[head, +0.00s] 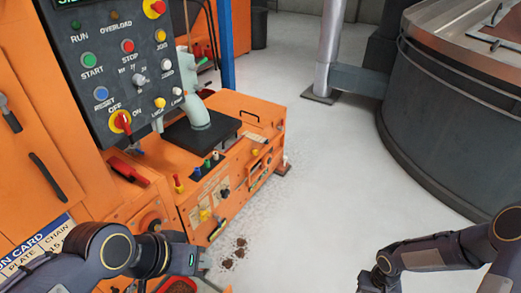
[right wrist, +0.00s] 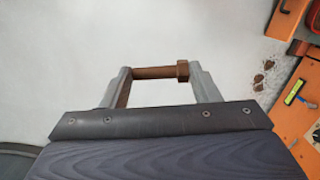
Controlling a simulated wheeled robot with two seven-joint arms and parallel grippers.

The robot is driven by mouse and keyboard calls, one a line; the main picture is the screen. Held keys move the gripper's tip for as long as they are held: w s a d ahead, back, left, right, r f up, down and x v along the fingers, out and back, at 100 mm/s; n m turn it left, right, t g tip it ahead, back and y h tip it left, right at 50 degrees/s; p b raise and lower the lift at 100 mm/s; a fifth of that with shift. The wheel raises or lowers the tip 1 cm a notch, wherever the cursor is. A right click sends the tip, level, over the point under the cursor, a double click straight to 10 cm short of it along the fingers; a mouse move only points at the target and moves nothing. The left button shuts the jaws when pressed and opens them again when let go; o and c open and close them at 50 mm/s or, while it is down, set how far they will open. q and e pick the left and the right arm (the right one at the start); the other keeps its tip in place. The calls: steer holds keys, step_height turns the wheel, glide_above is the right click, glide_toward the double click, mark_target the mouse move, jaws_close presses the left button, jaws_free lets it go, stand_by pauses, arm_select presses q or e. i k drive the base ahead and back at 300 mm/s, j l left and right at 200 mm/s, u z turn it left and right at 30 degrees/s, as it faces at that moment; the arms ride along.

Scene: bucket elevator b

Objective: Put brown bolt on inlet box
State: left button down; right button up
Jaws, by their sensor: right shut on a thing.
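The brown bolt (right wrist: 153,72) is rusty and lies crosswise between the fingers of my right gripper (right wrist: 160,82) in the right wrist view, its hex head at the right finger. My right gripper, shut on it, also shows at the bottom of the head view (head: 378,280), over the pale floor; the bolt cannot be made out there. An orange housing (head: 235,195) with a dark plate on top stands left of centre; no label marks it as the inlet box. My left gripper (head: 192,260) is near its lower front, jaws unclear.
A control panel (head: 115,70) with buttons and a red switch stands at upper left. A large grey round vessel (head: 450,110) is at the right, with a grey post (head: 328,45) behind. Brown crumbs (head: 236,252) lie on the floor. The middle floor is clear.

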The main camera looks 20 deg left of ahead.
mark_target(162, 173)
steer(key=i+l+z, duration=0.1)
steer(key=i+l, duration=0.45)
steer(key=i+l+z, duration=0.1)
steer(key=i+l, duration=0.35)
steer(key=i, duration=0.3)
steer(key=i+u, duration=0.25)
steer(key=u, duration=0.15)
steer(key=i+u, duration=0.4)
steer(key=i+l+u, duration=0.1)
steer(key=u, duration=0.3)
steer(key=i+l+u, duration=0.25)
steer(key=u, duration=0.15)
steer(key=i+u, duration=0.2)
steer(key=u, duration=0.3)
steer(key=i+l+u, duration=0.15)
steer(key=u, duration=0.35)
steer(key=i+l+u, duration=0.15)
steer(key=u, duration=0.35)
steer(key=i+l+u, duration=0.1)
steer(key=l+u, duration=0.15)
steer(key=u, duration=0.25)
steer(key=i+l+u, duration=0.1)
steer(key=l+u, duration=0.15)
steer(key=u, duration=0.25)
steer(key=i+l+u, duration=0.7)
steer(key=j, duration=0.05)
